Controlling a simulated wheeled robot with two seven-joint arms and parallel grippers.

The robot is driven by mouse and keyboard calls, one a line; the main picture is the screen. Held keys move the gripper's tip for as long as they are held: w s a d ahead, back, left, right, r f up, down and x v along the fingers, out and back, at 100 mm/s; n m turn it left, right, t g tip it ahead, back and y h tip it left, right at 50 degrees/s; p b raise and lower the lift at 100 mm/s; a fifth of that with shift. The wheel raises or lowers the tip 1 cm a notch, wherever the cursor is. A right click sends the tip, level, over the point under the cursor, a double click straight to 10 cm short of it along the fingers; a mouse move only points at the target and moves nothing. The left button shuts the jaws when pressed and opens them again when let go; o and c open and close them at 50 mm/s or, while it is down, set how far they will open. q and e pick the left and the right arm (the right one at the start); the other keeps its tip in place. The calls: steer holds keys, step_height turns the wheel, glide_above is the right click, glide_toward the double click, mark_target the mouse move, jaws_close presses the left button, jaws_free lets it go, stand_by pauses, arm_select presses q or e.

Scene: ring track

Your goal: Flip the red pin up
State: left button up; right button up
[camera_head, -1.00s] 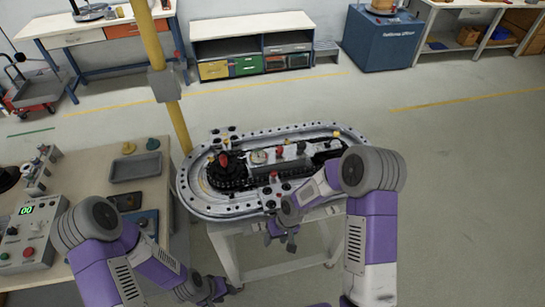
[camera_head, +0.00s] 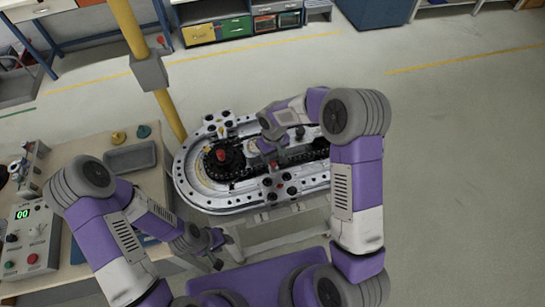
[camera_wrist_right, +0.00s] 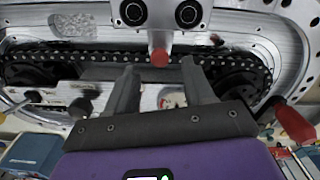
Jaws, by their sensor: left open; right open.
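The red pin (camera_wrist_right: 160,59) shows in the right wrist view as a small red tip at the end of a metal bracket. My right gripper (camera_wrist_right: 160,68) is open, its two fingers pointing at the track with the red tip between and just beyond them; contact cannot be told. In the head view my right gripper (camera_head: 268,148) hangs over the middle of the ring track (camera_head: 190,190), and a small red tip (camera_head: 274,166) shows just below it. My left gripper (camera_head: 217,252) is open and empty, low beside the bench, clear of the track.
A metal bracket with black-rimmed rollers (camera_wrist_right: 188,13) stands by the red tip. A red handle (camera_wrist_right: 295,123) is at the right of the wrist view. A yellow post (camera_head: 150,72) rises behind the track. A bench with a control box (camera_head: 32,235) and grey tray (camera_head: 131,157) is at left.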

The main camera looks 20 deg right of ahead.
mark_target(273, 162)
steer(key=shift+w+f, duration=0.1)
steer(key=shift+f, duration=1.8)
jaws_close()
